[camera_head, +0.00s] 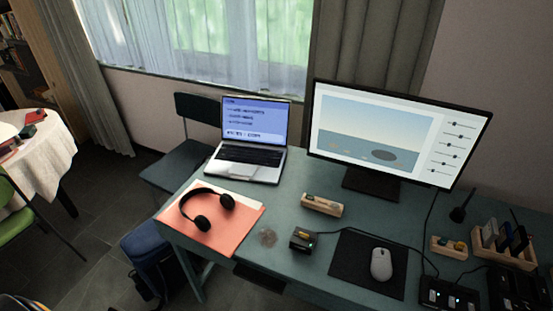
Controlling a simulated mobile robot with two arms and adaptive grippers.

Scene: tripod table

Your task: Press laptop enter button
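A silver laptop (248,139) stands open at the far left of the teal desk, its screen (254,119) lit blue with lines of text. Its dark keyboard (249,155) faces the front of the desk. The enter key is too small to make out. Neither of my grippers shows in the head view, and nothing touches the laptop.
Black headphones (207,207) lie on an orange folder (233,229) in front of the laptop. A large monitor (395,131) stands to the right. A wooden tray (322,205), a small black device (303,239) and a mouse (381,264) are on the desk (285,194). A dark chair (187,155) stands behind.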

